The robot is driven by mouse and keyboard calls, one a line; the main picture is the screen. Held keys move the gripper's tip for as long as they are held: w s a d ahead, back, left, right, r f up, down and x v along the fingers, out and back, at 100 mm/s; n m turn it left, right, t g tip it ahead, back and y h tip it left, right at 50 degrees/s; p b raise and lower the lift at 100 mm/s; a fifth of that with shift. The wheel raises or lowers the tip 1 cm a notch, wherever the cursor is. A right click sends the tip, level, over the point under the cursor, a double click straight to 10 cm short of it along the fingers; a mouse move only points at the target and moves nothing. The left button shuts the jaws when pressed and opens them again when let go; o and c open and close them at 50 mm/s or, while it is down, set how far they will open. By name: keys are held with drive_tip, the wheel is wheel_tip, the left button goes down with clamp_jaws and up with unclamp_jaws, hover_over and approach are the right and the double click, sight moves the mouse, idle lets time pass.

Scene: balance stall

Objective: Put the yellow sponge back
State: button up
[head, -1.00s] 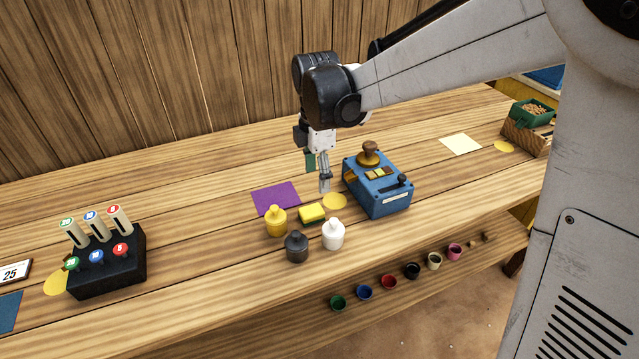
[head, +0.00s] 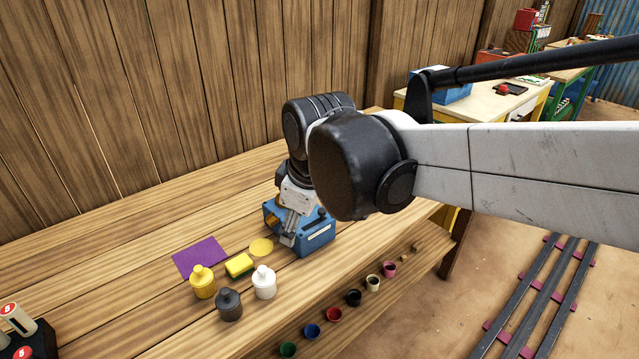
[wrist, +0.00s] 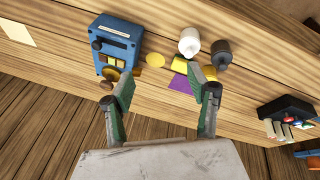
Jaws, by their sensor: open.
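The yellow sponge (head: 240,265) lies on the wooden bench between the yellow bottle (head: 203,284), the white bottle (head: 264,284) and a yellow disc (head: 261,247). The sponge (wrist: 179,65) also shows in the wrist view, near the right finger. My gripper (head: 287,239) is to the right of the sponge in the head view, overlapping the blue box (head: 318,238) in the picture. In the wrist view my gripper (wrist: 161,78) has its fingers spread with nothing between them. Its exact height over the bench cannot be told.
A dark bottle (head: 229,305) stands in front of the sponge. A purple square (head: 200,256) lies behind the yellow bottle. Several coloured cups (head: 334,314) line the lower front ledge. A black holder (wrist: 286,108) shows at the wrist view's right. The bench behind the purple square is clear.

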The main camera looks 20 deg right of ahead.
drive_tip(key=s+d+f+m+t, duration=0.1)
drive_tip(key=s+d+m+t, duration=0.2)
drive_tip(key=s+m, duration=0.6)
drive_tip(key=shift+d+f, duration=0.15)
drive_tip(key=shift+d, duration=0.75)
drive_tip(key=shift+s, duration=0.1)
